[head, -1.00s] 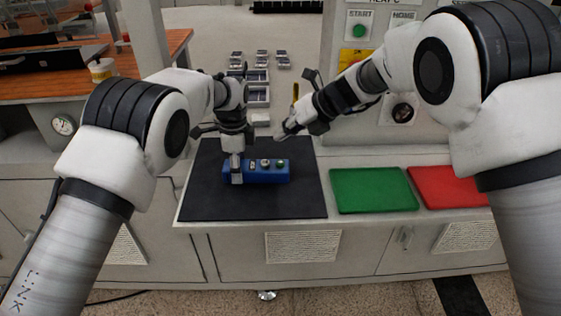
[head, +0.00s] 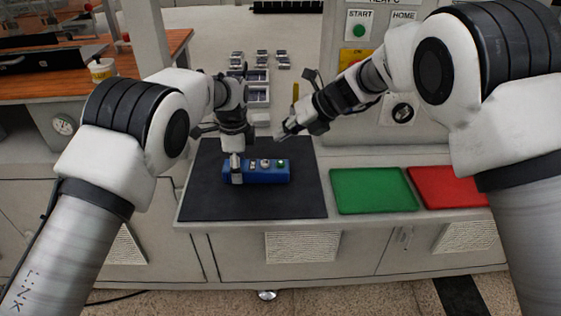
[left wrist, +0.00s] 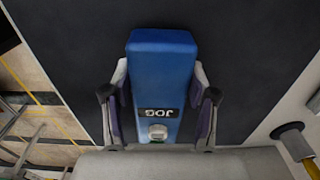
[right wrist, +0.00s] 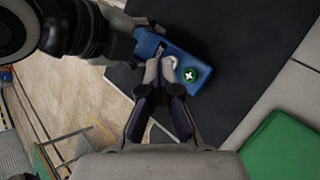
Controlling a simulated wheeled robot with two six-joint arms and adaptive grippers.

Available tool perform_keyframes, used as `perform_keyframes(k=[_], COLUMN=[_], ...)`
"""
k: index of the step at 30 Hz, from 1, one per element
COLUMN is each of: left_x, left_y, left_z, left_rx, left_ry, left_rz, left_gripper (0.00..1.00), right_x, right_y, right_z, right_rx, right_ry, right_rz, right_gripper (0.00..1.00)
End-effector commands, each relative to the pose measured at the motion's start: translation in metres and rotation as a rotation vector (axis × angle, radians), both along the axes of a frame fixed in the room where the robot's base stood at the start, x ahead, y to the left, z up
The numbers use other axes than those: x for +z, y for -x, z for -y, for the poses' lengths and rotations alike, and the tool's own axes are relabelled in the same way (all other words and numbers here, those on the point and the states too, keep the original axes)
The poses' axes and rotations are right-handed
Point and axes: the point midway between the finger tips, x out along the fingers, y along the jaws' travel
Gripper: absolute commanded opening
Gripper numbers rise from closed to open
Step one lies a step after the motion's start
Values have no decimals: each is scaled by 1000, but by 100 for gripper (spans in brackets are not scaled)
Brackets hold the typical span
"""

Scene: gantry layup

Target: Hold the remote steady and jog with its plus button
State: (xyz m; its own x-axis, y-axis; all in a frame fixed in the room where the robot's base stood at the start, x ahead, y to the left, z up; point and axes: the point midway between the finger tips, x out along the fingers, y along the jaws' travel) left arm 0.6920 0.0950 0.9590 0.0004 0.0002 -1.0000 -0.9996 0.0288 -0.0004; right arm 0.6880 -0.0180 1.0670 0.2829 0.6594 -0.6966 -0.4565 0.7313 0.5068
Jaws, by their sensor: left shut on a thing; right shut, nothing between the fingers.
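The blue remote (head: 262,175) lies on the black mat (head: 305,203). It has a JOG label (left wrist: 158,113), a pale button or knob (left wrist: 157,131) and a green button with a white plus (right wrist: 190,75) at its right end. My left gripper (head: 237,172) is shut around the remote's left part, one finger on each side, as the left wrist view also shows. My right gripper (head: 283,132) is shut and empty, above and behind the remote's right end. In the right wrist view its fingertips (right wrist: 160,70) overlap the remote, beside the plus button; the gap is hard to judge.
A green tray (head: 372,191) and a red tray (head: 446,187) lie right of the mat. A panel with a START button (head: 359,30) stands behind them. Several small grey bins (head: 257,95) stand at the back. The mat in front of the remote is clear.

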Motion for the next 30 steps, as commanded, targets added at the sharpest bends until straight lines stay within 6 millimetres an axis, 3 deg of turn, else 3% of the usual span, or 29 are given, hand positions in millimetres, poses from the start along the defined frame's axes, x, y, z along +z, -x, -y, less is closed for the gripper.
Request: perform_keyframes(k=[17,24,30], left_x=[-1,-1,-1], left_y=[0,0,0], left_z=[0,0,0], left_rx=[0,0,0], left_ry=[0,0,0], left_rz=[-1,-1,-1], left_gripper=[10,10,10], right_x=[1,37,39], right_y=[0,0,0], right_z=[0,0,0], right_rx=[0,0,0], right_ry=[0,0,0], right_rz=[0,3,0], right_gripper=[0,0,0])
